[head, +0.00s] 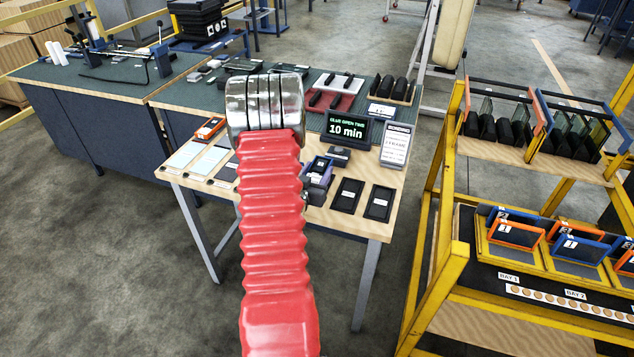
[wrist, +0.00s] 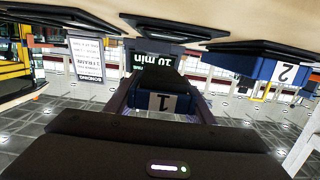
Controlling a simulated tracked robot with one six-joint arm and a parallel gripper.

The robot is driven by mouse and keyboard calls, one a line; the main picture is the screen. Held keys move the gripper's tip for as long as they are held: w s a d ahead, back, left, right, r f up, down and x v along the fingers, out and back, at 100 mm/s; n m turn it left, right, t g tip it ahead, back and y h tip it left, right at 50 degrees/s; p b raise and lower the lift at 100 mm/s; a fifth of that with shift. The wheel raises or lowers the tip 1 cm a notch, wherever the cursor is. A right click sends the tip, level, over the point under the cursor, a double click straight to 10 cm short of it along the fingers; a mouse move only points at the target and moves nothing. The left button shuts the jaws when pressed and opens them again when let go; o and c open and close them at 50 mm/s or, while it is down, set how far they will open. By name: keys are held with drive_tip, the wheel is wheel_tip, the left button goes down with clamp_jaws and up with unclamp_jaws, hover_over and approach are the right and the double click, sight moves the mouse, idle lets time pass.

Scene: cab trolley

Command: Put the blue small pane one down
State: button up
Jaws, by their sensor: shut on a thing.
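The blue piece marked 1 (wrist: 163,102), apparently the blue small pane one, is between the fingers of my gripper (wrist: 165,88) in the upside-down wrist view. A dark block covers part of it, and its pane is mostly hidden. My gripper is shut on it. In the head view my gripper (head: 317,178) shows partly beside my red arm sleeve, over the front of the wooden-edged table (head: 340,222). I cannot tell whether the held piece touches the table. Two black trays (head: 347,195) (head: 380,202) lie just right of my gripper.
A blue piece marked 2 (wrist: 268,70) is close by in the wrist view. A clock sign (head: 346,129) and a notice board (head: 396,145) stand behind the trays. The yellow trolley (head: 447,285) at right holds several blue- and orange-framed panes.

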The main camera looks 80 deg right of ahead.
drive_tip(key=shift+f, duration=2.05)
drive_tip(key=shift+f, duration=0.1)
drive_tip(key=o, duration=1.2)
drive_tip(key=shift+a, duration=0.1)
drive_tip(key=a, duration=0.4)
drive_tip(key=a+r, duration=0.1)
drive_tip(key=a, duration=0.2)
drive_tip(key=w+a+r, duration=0.1)
drive_tip(key=a, duration=0.3)
drive_tip(key=shift+w+a, duration=0.1)
drive_tip(key=shift+a, duration=0.2)
